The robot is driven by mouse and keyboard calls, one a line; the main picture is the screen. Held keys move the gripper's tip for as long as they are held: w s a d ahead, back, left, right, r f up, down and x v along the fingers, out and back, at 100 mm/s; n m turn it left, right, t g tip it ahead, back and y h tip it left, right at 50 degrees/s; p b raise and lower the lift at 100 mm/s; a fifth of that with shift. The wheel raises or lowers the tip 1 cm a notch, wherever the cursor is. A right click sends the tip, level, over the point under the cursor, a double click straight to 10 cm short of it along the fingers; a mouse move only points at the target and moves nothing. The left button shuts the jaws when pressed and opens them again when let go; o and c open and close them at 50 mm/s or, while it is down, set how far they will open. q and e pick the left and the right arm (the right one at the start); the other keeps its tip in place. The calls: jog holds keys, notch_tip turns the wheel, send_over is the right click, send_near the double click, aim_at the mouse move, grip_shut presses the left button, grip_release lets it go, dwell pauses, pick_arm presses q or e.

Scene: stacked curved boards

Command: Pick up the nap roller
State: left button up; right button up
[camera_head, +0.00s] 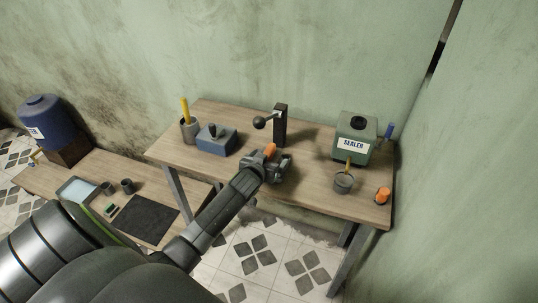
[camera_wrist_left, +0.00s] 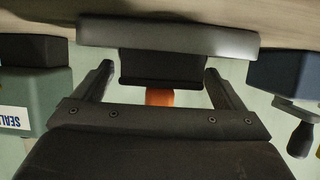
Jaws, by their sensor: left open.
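A tool with an orange handle (camera_head: 270,150), which looks like the nap roller, stands at the table's front middle. In the left wrist view its orange part (camera_wrist_left: 160,97) shows below a dark block (camera_wrist_left: 162,68) and a wide grey bar (camera_wrist_left: 168,40) against the tabletop. My left gripper (camera_head: 281,165) is at it, hiding most of it in the head view. In the left wrist view the two fingers of the left gripper (camera_wrist_left: 160,90) are apart, one on each side of the orange part, with gaps visible. My right gripper is not in view.
A blue block with a knob (camera_head: 216,141), a cup with a yellow handle (camera_head: 189,128) and a dark post (camera_head: 281,126) stand behind. To the right are the green sealer can (camera_head: 355,135), a grey pot (camera_head: 343,184) and an orange item (camera_head: 383,195). A lower bench (camera_head: 78,161) is left.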

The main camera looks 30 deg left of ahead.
pick_arm(q)
jog(key=shift+x, duration=0.8)
jog(key=c, duration=1.2)
jog(key=shift+s, duration=0.15)
jog(key=shift+c, duration=0.4)
jog(key=shift+f, duration=0.15)
jog(key=shift+c, duration=0.4)
